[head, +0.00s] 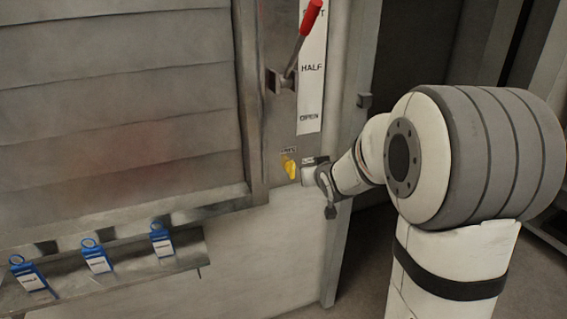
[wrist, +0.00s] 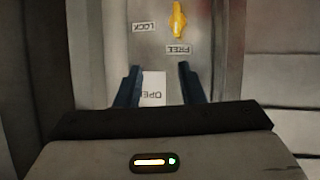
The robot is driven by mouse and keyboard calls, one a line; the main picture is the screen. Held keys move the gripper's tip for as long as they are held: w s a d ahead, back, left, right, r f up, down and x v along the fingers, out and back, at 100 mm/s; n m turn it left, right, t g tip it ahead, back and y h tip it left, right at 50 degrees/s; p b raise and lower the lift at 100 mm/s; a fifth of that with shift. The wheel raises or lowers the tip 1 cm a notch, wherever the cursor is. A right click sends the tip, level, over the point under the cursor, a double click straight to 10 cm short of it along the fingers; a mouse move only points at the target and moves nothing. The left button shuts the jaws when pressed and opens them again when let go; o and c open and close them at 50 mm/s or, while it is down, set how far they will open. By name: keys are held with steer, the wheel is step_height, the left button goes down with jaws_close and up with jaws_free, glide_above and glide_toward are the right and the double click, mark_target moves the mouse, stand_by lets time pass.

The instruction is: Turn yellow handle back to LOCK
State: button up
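The yellow handle (head: 291,168) is on the grey metal panel, below a small label. In the wrist view the yellow handle (wrist: 178,20) is at the top, upright in the picture, in line with the FREE label (wrist: 179,48). The LOCK label (wrist: 143,27) is to its left. The labels appear upside down there. My gripper (wrist: 158,70) is open and empty, its two dark fingers apart, with the handle beyond the tips and toward the right finger. In the head view my gripper (head: 310,167) is just right of the handle; its fingers are hard to make out.
A red lever (head: 303,32) stands above on the panel, beside a strip (head: 312,75) marked HALF and OPEN. A slatted shutter (head: 115,100) fills the left.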

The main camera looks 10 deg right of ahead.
mark_target(293, 166)
steer(key=w+f+t+y+b, duration=0.1)
steer(key=w+f, duration=0.2)
steer(key=w+a+f+n+t+y+b, duration=0.1)
steer(key=w+f+t+y, duration=0.1)
steer(key=w+f, duration=0.1)
steer(key=w+a+f+t+y, duration=0.1)
steer(key=w+f, duration=0.1)
steer(key=w, duration=0.3)
steer(key=shift+a+f+n+t+b, duration=0.1)
steer(key=shift+f+n+t+b, duration=0.2)
steer(key=shift+f+n+b, duration=0.1)
steer(key=p+x, duration=0.1)
steer(key=x, duration=0.5)
steer(key=shift+w+a, duration=0.15)
steer(key=shift+w, duration=0.2)
steer(key=shift+c, duration=0.3)
jaws_close()
